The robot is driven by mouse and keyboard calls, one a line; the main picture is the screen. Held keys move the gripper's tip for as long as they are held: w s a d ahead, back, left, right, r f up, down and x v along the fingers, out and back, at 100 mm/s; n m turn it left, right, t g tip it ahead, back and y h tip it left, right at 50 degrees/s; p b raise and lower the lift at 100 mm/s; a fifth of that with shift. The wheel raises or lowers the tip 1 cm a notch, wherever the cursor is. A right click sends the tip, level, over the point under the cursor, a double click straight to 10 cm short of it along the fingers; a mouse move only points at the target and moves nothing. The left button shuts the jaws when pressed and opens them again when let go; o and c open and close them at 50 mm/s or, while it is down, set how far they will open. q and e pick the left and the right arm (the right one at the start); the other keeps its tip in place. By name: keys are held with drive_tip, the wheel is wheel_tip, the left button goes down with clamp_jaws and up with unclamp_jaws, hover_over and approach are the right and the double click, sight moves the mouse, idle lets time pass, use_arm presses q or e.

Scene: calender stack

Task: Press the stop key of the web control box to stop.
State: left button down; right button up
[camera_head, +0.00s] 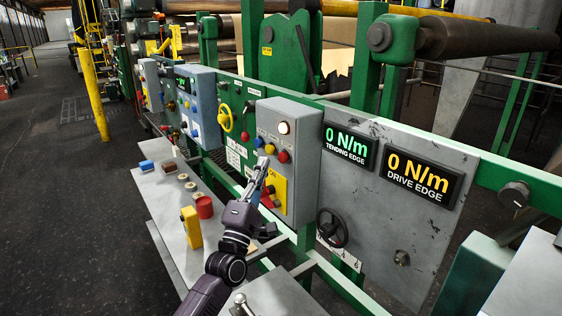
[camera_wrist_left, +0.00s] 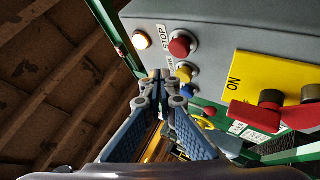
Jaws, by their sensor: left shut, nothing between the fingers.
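The grey web control box (camera_head: 300,118) is fixed on the green rail right of the picture's middle. Its stop key is a red round button (camera_head: 283,156), at the right end of a row with yellow and blue buttons. In the left wrist view the red stop key (camera_wrist_left: 182,45) sits beside the "STOP" label. My left gripper (camera_head: 263,165) is shut and empty, its tips in front of the box, left of and slightly below the red key. In the wrist view its closed tips (camera_wrist_left: 158,75) appear below the key. I cannot tell contact. My right gripper is not in view.
A lit white lamp (camera_head: 283,127) sits above the buttons. A yellow plate (camera_head: 278,188) with a red rotary handle (camera_wrist_left: 265,115) is lower on the box. A grey shelf (camera_head: 165,215) bears a red cylinder (camera_head: 204,207) and a yellow block (camera_head: 191,227). Two displays read 0 N/m.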

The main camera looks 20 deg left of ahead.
use_arm(q)
drive_tip(key=shift+w+d, duration=0.55)
drive_tip(key=shift+w, duration=0.3)
idle(0.5)
drive_tip(key=shift+b, duration=0.3)
drive_tip(key=shift+w+d, duration=0.2)
drive_tip(key=shift+w, duration=0.2)
drive_tip(key=shift+w+d+b, duration=0.25)
drive_tip(key=shift+w+b, duration=0.2)
idle(0.8)
drive_tip(key=shift+s, duration=0.1)
drive_tip(key=shift+s+a+p, duration=0.3)
drive_tip(key=shift+s+a, duration=0.15)
drive_tip(key=shift+s, duration=0.3)
